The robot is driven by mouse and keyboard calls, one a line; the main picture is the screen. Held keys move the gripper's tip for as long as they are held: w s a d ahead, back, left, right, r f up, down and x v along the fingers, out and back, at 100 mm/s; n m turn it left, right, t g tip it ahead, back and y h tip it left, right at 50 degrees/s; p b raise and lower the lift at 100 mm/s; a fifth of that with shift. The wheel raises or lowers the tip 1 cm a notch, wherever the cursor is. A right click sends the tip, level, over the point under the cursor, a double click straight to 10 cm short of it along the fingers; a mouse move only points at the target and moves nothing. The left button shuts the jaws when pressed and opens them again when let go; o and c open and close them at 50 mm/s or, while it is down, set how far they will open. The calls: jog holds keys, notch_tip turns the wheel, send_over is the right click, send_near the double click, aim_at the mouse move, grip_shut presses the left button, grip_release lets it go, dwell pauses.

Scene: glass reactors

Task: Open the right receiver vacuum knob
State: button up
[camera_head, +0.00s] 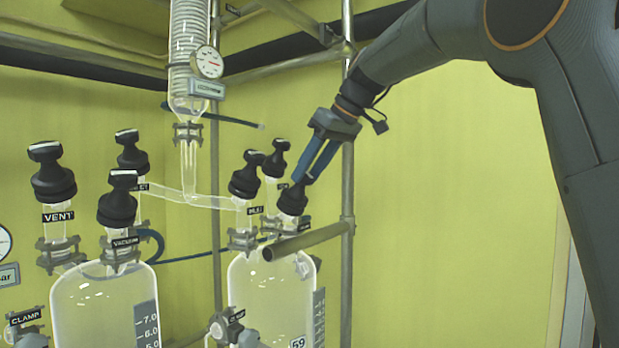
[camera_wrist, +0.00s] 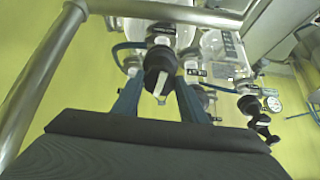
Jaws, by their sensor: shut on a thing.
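The right receiver (camera_head: 265,285) is a clear glass vessel with several black knobs on its top. My gripper (camera_head: 303,180) reaches down from the upper right in the head view, with its blue fingers on the rightmost black knob (camera_head: 292,201). In the wrist view my gripper (camera_wrist: 158,92) has one finger on each side of this round black knob (camera_wrist: 158,60), and a pale grip bar shows between the fingertips. The gripper is shut on the knob. The label under this knob is too small and partly hidden to read.
A metal rail (camera_head: 308,241) crosses in front of the right receiver's neck, and an upright pole (camera_head: 347,180) stands close to my gripper. The left receiver (camera_head: 105,305) carries knobs labelled VENT and VACUUM. A glass condenser with a gauge (camera_head: 208,62) hangs above.

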jog(key=n+b, duration=0.1)
jog(key=n, duration=0.2)
jog(key=shift+w+f+n, duration=0.1)
jog(key=shift+n, duration=0.3)
jog(key=n+b, duration=0.1)
jog(key=n, duration=0.2)
jog(key=shift+n+g, duration=0.4)
jog(key=n, duration=0.4)
jog(key=shift+w+g, duration=0.15)
jog(key=shift+g, duration=0.25)
jog(key=shift+n, duration=1.8)
jog(key=o, duration=1.1)
jog(key=shift+c, duration=0.2)
jog(key=shift+r, duration=0.2)
